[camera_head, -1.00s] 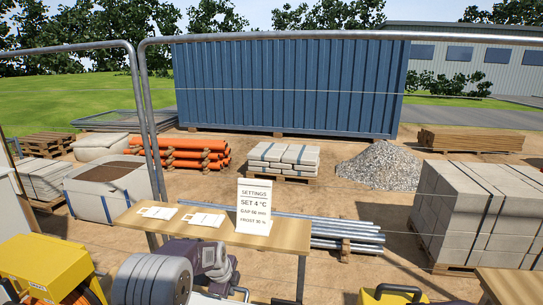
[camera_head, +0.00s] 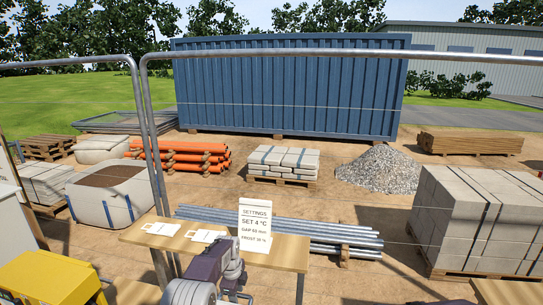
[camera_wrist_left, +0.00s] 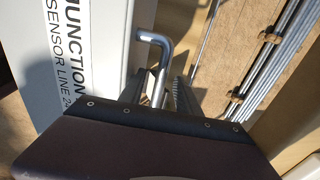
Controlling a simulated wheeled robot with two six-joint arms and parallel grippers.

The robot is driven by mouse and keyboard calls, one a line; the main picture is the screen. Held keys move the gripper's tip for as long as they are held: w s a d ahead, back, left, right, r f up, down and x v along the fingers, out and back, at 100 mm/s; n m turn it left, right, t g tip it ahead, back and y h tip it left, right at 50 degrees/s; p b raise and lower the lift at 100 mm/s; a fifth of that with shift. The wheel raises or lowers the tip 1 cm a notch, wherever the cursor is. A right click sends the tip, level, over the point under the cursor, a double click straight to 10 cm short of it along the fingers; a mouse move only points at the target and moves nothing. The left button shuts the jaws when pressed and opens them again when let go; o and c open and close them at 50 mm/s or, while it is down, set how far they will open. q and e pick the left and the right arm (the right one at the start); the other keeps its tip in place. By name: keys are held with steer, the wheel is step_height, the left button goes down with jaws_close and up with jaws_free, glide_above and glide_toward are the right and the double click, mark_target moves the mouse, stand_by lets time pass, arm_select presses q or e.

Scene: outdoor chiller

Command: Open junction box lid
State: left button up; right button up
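The junction box (camera_wrist_left: 100,50) is a pale box at the left of the left wrist view. Its label reads "JUNCTION" and "SENSOR LINE", with the rest cut off. A bent metal rod (camera_wrist_left: 161,60) rises beside it, its short end pointing toward the box. My left gripper (camera_wrist_left: 159,90) has its two fingers apart, one on each side of the rod; I see no clear grip on it. In the head view my left gripper (camera_head: 232,279) is at the bottom, in front of the wooden table. I cannot make out the junction box lid there. My right gripper is out of view.
A wooden table (camera_head: 285,252) carries a settings card (camera_head: 254,225) and two small white cards. A yellow case (camera_head: 50,280) is at lower left.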

arm_select(q)
steer(key=o, duration=0.5)
steer(key=shift+c, duration=0.2)
steer(key=shift+r, duration=0.15)
steer(key=shift+r, duration=0.3)
step_height(320, 180, up, 6)
steer(key=s, duration=0.1)
steer(key=shift+a, duration=0.1)
